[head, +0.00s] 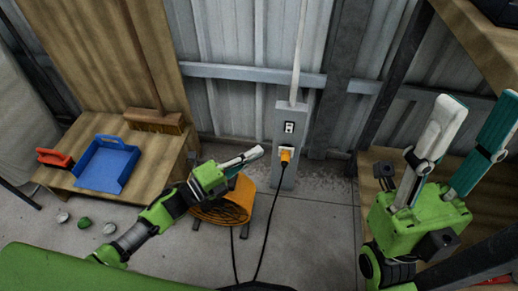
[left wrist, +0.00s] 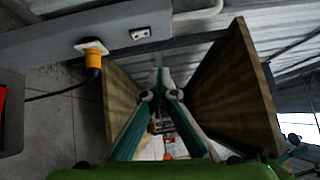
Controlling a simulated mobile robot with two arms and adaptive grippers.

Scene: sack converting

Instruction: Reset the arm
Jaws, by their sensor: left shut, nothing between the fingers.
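My left arm (head: 160,213) reaches in from the left in the head view. Its green gripper (head: 254,154) has its fingers together and empty, in front of the wall and left of the grey socket post. In the left wrist view the teal fingers of the left gripper (left wrist: 159,72) meet at their tips with nothing between them. My right gripper (head: 480,101) stands at the right of the head view, fingers pointing up, apart and empty.
An orange plug (head: 286,155) with a black cable sits in the post's (head: 290,118) lower socket. An orange cable reel (head: 228,205) is on the floor behind my left gripper. A blue tray (head: 107,163) and brush (head: 152,120) are on a wooden table at left. Wooden shelving stands at right.

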